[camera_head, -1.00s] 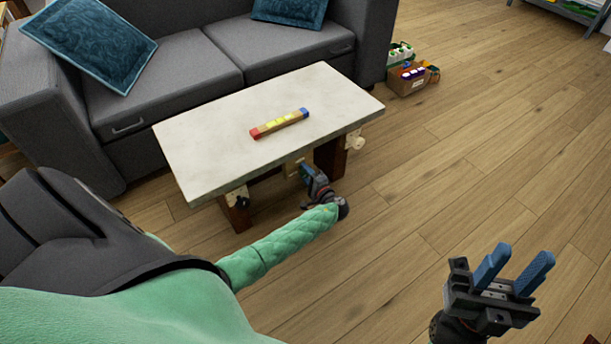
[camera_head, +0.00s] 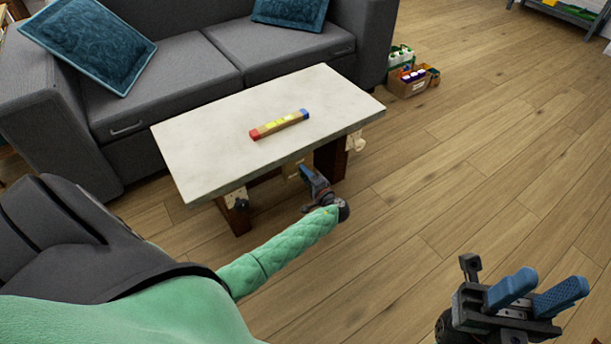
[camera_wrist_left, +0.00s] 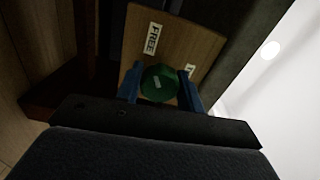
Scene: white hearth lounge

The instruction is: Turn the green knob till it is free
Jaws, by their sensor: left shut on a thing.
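The green knob (camera_wrist_left: 160,84) shows in the left wrist view, on a wooden panel (camera_wrist_left: 178,42) with a label reading FREE (camera_wrist_left: 153,38) and a second label (camera_wrist_left: 189,70), partly hidden. A short pale mark lies slanted on the knob's face. My left gripper (camera_wrist_left: 160,92) is shut on the knob, one blue finger on each side. In the head view my left gripper (camera_head: 308,175) is under the table's front edge at the wooden panel (camera_head: 293,169); the knob is hidden there. My right gripper (camera_head: 538,292) is open and empty above the floor, far from the table.
The low white table (camera_head: 240,105) carries a coloured bar (camera_head: 280,124). Pale fittings are on its near corners (camera_head: 355,141). A grey sofa (camera_head: 190,65) stands behind. Boxes (camera_head: 413,80) sit on the floor beyond. Floor to the right is clear.

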